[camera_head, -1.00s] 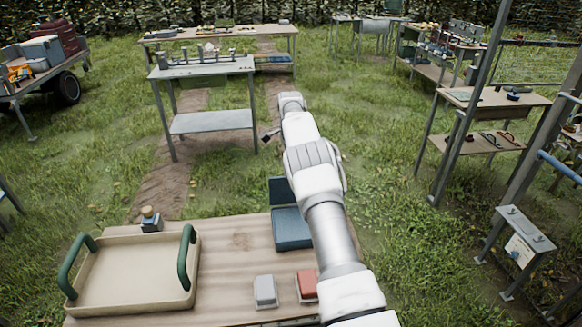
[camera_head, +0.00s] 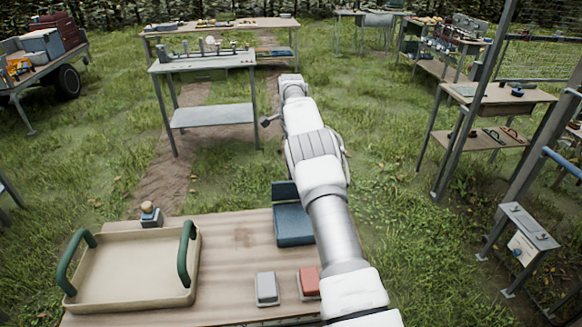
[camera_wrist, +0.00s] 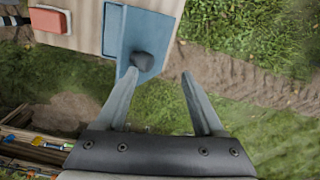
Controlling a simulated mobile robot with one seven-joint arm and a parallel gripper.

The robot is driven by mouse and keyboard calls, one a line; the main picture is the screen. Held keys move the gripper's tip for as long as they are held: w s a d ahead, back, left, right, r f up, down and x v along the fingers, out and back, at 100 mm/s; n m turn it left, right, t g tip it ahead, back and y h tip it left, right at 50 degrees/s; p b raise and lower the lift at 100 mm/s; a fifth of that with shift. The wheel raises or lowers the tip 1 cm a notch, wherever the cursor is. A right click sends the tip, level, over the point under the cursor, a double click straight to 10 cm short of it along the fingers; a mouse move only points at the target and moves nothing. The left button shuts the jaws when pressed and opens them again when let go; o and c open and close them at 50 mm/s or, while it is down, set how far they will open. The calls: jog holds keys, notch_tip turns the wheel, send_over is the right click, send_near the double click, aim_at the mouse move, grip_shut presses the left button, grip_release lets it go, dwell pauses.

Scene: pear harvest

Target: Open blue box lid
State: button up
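The blue box (camera_head: 294,226) sits at the far right of the wooden table, partly behind my arm. A darker blue panel, apparently its lid (camera_head: 285,191), is raised at its far edge. In the wrist view, blue panelling (camera_wrist: 152,25) fills the top middle, with a dark grey knob (camera_wrist: 143,62) near its lower edge. My gripper (camera_wrist: 159,73) is open, with nothing between its fingers. The left finger's tip is beside the knob; I cannot tell whether they touch. In the head view my fingers are hidden.
On the table are a beige tray (camera_head: 130,304) with green handles, a grey block (camera_head: 266,288), a red block (camera_head: 309,281) and a small knobbed object (camera_head: 150,214). Grass lies beyond the table. A grey workbench (camera_head: 203,66) stands farther back.

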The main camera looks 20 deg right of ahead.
notch_tip(320, 180, up, 14)
jog(key=p, duration=0.5)
jog(key=shift+s+f, duration=0.2)
jog(key=shift+s, duration=0.2)
